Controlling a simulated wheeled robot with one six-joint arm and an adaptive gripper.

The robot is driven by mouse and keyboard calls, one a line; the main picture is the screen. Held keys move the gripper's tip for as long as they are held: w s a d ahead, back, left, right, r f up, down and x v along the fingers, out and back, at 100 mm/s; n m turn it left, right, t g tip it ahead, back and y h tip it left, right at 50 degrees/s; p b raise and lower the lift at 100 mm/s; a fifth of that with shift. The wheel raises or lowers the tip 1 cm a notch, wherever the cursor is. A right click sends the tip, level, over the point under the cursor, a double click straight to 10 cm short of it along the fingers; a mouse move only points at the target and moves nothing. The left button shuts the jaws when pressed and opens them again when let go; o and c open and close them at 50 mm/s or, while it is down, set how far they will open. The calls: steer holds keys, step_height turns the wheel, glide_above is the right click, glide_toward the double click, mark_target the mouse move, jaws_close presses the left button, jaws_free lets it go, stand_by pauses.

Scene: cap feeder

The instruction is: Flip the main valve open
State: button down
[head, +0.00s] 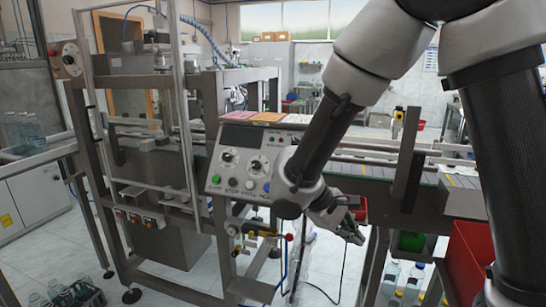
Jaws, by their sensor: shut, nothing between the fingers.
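Small valves and fittings sit on pipework below the control panel (240,160), near the middle of the picture. A yellow handle (268,234) and a red knob (289,238) show there. I cannot tell which part is the main valve or how its lever is set; the parts are small. My gripper (356,236) is shut and empty. It is to the right of the valve fittings, apart from them in the picture, pointing down and to the right. My arm's wrist hides part of the panel's right end.
A steel machine frame (185,110) stands at left. A conveyor (370,172) runs behind my arm. A red bin (470,262) is at lower right, with bottles (412,280) beside it. A blue hose and dark cable hang below the panel. Crated bottles (75,295) stand at lower left.

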steer(key=s+d+r+m+t+y, duration=0.3)
steer(key=s+d+r+m+y, duration=0.4)
steer(key=s+d+r, duration=0.7)
steer(key=d+r+m, duration=0.1)
steer(key=d+r, duration=0.1)
steer(key=d, duration=0.1)
steer(key=shift+s+y, duration=0.2)
steer(key=shift+y, duration=0.2)
